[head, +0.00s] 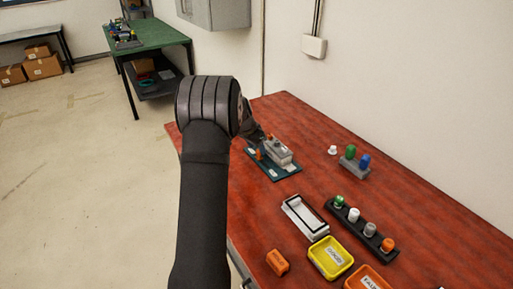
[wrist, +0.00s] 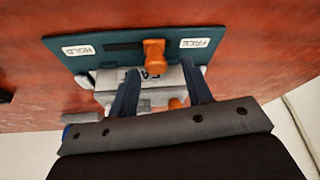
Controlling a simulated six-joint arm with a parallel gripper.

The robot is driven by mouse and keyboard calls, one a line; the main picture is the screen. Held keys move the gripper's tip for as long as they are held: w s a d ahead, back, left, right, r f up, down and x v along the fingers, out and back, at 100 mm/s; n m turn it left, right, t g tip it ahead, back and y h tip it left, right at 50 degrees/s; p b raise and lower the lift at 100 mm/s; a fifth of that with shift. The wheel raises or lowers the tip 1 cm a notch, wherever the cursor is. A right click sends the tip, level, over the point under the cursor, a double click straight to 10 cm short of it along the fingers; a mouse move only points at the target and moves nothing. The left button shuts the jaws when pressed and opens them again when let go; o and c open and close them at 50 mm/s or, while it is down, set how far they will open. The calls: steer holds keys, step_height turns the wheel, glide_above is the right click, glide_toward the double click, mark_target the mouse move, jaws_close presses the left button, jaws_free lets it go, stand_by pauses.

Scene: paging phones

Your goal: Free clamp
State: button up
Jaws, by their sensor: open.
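The clamp fixture has a teal base plate (head: 262,171), which spans the top of the wrist view (wrist: 85,62). The plate bears a HOLD label (wrist: 78,50) at left and a FREE label (wrist: 194,43) at right. An orange knob (wrist: 153,52) stands between them, with dark slot showing on its HOLD side. A grey block (head: 279,153) sits on the plate; a second orange part (wrist: 175,103) shows by it. My gripper (wrist: 161,74) is open, its fingers apart over the block, tips just short of the knob. Contact cannot be told. My arm hides most of the gripper in the head view.
Right of the fixture are a white-topped tray (head: 305,216), a black rack with several coloured knobs (head: 362,228), and a grey holder with green and blue pieces (head: 353,166). A yellow bin (head: 330,257) and an orange block (head: 277,262) are nearer. The wall bounds the table behind.

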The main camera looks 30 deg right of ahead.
steer(key=v, duration=1.6)
steer(key=shift+a+r, duration=0.15)
steer(key=shift+r, duration=0.25)
steer(key=x, duration=1.7)
steer(key=shift+f, duration=0.3)
steer(key=shift+r, duration=0.15)
